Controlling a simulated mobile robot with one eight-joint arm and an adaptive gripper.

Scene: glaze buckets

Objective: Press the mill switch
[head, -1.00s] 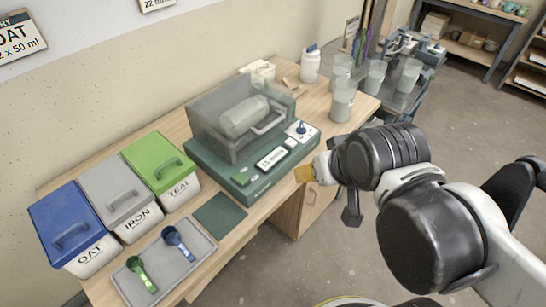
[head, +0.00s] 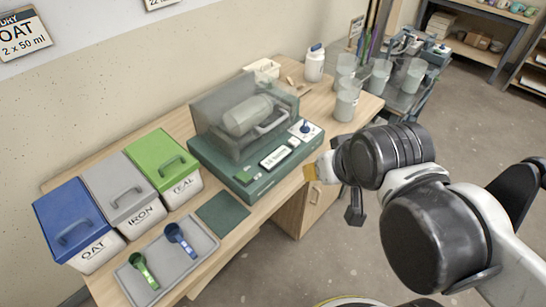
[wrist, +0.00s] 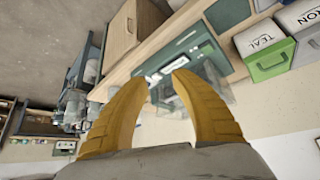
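The mill has a teal base (head: 225,168) with a clear cover (head: 240,105) over a pale drum (head: 247,115). Its front panel carries a small display (head: 274,156), a blue knob (head: 305,126) on a white plate and a green button (head: 243,177). I cannot tell which control is the mill switch. My gripper (head: 310,172) is in front of the bench edge, just right of the mill, apart from it. In the wrist view my gripper's yellow fingers (wrist: 160,76) are spread with nothing between them, and the mill's teal panel (wrist: 197,48) lies beyond them.
Blue (head: 75,220), grey (head: 130,188) and green (head: 162,160) lidded bins stand left of the mill. A grey tray (head: 200,232) holds two scoops. A dark green mat (head: 222,214) lies before the mill. Clear beakers (head: 346,100) stand at right.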

